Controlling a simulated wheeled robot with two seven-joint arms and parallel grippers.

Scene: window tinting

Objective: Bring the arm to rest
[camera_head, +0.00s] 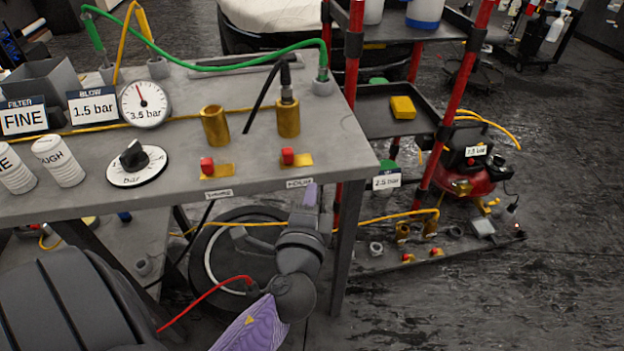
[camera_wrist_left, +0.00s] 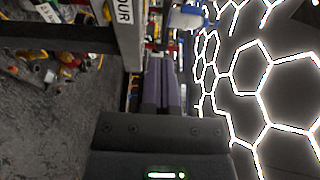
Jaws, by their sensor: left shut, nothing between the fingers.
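My left gripper (camera_head: 311,193) is in front of the front edge of the grey workbench (camera_head: 350,150), by its right corner and just below a small label (camera_head: 299,183). Its purple fingers point up and away, and the bench edge is close to them. In the left wrist view the two purple fingers of the left gripper (camera_wrist_left: 163,80) lie side by side, shut, with nothing between them. The bench edge with its label (camera_wrist_left: 124,12) runs close along their left side there. My right gripper does not show.
On the bench stand a pressure gauge (camera_head: 144,104), a black dial (camera_head: 137,162) and two brass sockets, left (camera_head: 215,126) and right (camera_head: 288,118). A red-post rack (camera_head: 352,60) and a red compressor (camera_head: 462,180) stand to the right. The floor (camera_head: 560,290) at lower right is clear.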

